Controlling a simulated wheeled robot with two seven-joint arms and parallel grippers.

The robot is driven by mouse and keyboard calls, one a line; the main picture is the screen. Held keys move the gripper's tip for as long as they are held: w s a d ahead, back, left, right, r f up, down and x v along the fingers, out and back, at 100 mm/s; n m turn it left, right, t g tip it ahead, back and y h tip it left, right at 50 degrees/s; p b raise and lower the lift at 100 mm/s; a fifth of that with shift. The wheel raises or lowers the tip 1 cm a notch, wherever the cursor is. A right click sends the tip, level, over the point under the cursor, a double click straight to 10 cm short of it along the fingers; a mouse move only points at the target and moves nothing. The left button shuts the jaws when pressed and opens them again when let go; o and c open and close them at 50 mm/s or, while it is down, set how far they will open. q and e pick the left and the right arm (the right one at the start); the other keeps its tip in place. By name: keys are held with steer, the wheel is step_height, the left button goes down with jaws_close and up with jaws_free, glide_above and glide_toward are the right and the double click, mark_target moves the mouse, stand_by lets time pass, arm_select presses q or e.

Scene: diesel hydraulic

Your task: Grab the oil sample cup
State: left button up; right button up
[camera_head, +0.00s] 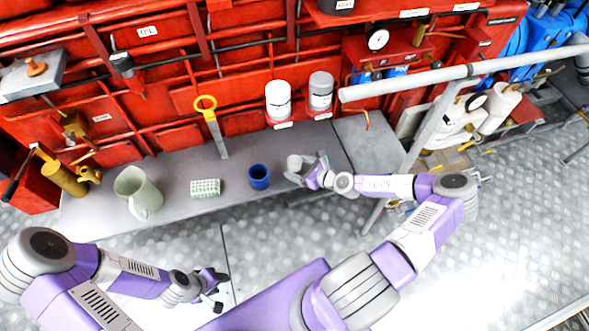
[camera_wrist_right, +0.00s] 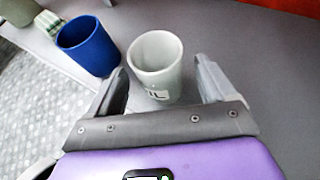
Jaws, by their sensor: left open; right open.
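The oil sample cup is a pale grey cup (camera_head: 294,162) standing upright on the grey bench, right of the blue cup. In the right wrist view the grey cup (camera_wrist_right: 157,62) shows an open rim and dark lettering, partly cut off, ending in "IL". My right gripper (camera_head: 306,172) is open at the cup. In the wrist view its two fingers (camera_wrist_right: 163,68) lie one on each side of the cup, with a gap visible on both sides. My left gripper (camera_head: 216,289) is open and empty, low over the floor in front of the bench.
A blue cup (camera_head: 259,176) stands just left of the grey cup. Further left on the bench (camera_head: 170,180) are a green-white checked block (camera_head: 205,188) and a pale green jug (camera_head: 138,192). Red machinery (camera_head: 150,90) with two canisters (camera_head: 278,100) rises behind. A grey rail (camera_head: 465,70) runs at right.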

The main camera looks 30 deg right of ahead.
steer(key=shift+x, duration=1.3)
steer(key=shift+c, duration=0.4)
steer(key=c, duration=1)
